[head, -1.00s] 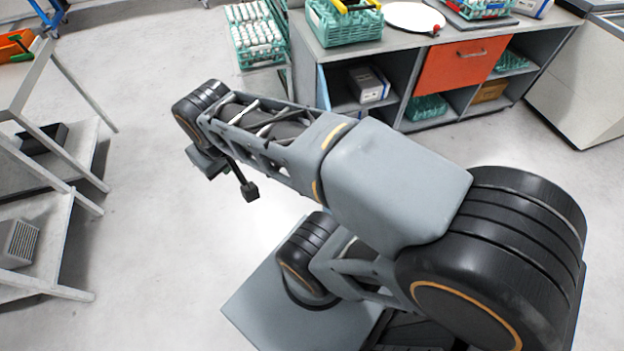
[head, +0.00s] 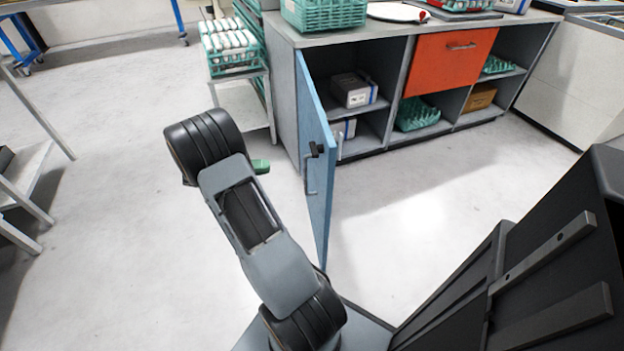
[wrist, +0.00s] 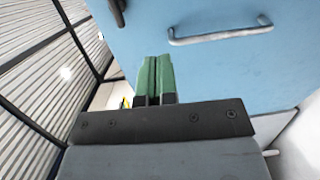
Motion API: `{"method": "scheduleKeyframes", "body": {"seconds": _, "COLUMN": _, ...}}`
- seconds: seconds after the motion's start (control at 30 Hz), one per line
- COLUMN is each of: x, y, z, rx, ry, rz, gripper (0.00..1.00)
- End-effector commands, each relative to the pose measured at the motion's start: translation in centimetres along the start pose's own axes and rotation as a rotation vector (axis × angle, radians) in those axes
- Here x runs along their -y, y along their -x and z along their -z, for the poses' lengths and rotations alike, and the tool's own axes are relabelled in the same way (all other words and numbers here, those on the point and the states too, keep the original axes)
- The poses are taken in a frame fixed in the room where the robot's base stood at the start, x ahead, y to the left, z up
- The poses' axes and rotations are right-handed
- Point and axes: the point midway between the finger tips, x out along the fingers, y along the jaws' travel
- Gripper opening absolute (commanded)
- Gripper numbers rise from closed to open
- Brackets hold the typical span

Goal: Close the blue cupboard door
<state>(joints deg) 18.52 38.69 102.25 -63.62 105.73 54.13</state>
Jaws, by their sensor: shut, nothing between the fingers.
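The blue cupboard door (head: 318,190) stands wide open, hinged at the left end of the grey cabinet (head: 284,100) and swung out toward me. Its outer face, with a handle (head: 310,178), is turned to the left. My gripper (head: 260,166) shows only as a small green tip left of the door, the rest hidden behind my arm. In the wrist view its green fingers (wrist: 155,78) are together and empty. They point toward the blue door (wrist: 215,75), left of and below its handle (wrist: 220,34). I cannot tell whether they touch it.
The open compartment holds boxes (head: 356,90). An orange drawer front (head: 450,60) is to the right. A rack of trays (head: 240,95) stands left of the cabinet, and a shelf table (head: 25,185) is at the far left. The floor between is clear.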

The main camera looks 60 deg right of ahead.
Motion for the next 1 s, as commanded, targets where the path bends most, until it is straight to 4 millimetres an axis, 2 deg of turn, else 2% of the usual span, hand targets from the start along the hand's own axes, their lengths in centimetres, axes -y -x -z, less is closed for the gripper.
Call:
{"method": "scheduleKeyframes", "body": {"seconds": 0.03, "x": 1.2, "y": -0.2, "z": 0.3, "rx": 0.002, "ry": -0.008, "rz": -0.023, "gripper": 0.0}}
{"method": "scheduleKeyframes", "body": {"seconds": 0.17, "x": 1.7, "y": -1.0, "z": 0.7, "rx": 0.003, "ry": -0.025, "rz": -0.056, "gripper": 0.0}}
{"method": "scheduleKeyframes", "body": {"seconds": 0.37, "x": 1.5, "y": -4.0, "z": 0.7, "rx": 0.004, "ry": -0.028, "rz": -0.061, "gripper": 0.0}}
{"method": "scheduleKeyframes", "body": {"seconds": 0.7, "x": 1.2, "y": -10.3, "z": 0.7, "rx": 0.004, "ry": -0.026, "rz": -0.059, "gripper": 0.0}}
{"method": "scheduleKeyframes", "body": {"seconds": 1.0, "x": 0.9, "y": -13.6, "z": 0.7, "rx": 0.002, "ry": -0.025, "rz": -0.059, "gripper": 0.0}}
